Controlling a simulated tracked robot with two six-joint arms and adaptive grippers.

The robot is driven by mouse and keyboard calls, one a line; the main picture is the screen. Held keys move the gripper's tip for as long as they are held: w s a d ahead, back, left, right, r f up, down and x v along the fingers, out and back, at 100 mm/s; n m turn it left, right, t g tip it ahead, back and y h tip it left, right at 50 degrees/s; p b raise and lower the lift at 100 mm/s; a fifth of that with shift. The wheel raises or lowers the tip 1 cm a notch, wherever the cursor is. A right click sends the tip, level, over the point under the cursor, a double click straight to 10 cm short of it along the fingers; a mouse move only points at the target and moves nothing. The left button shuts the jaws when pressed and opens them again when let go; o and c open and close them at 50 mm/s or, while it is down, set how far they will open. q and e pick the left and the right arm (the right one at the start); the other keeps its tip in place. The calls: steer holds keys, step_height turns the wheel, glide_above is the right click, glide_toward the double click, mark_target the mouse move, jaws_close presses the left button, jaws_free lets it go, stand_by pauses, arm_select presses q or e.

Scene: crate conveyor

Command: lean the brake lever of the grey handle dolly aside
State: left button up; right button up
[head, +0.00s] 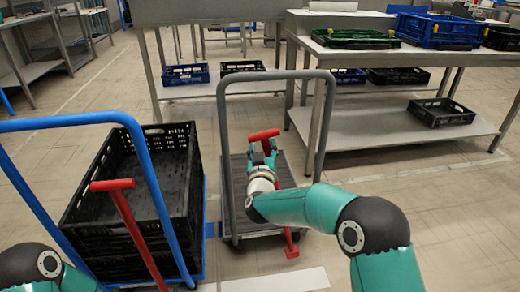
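The grey handle dolly (284,172) stands in the middle of the head view, with a tall grey tube handle (222,120) and a bare ribbed deck. Its red brake lever has a crossbar top (263,135), and a red piece shows low at the deck's front right (291,244). My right arm reaches in from the lower right. My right gripper (262,154) is at the lever just under the crossbar, with fingers to either side of it. Whether they press on it cannot be told. My wrist hides most of the lever. My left gripper is out of view.
Close on the left, a blue handle dolly (146,150) carries black crates (188,160) and has its own red lever (113,185). Steel tables (400,58) with green (355,44), blue and black crates stand behind. The floor to the right is clear.

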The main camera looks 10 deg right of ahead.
steer(key=s+a, duration=0.2)
steer(key=s, duration=0.9)
steer(key=shift+s+f, duration=0.3)
steer(key=shift+s, duration=0.1)
steer(key=shift+d, duration=0.1)
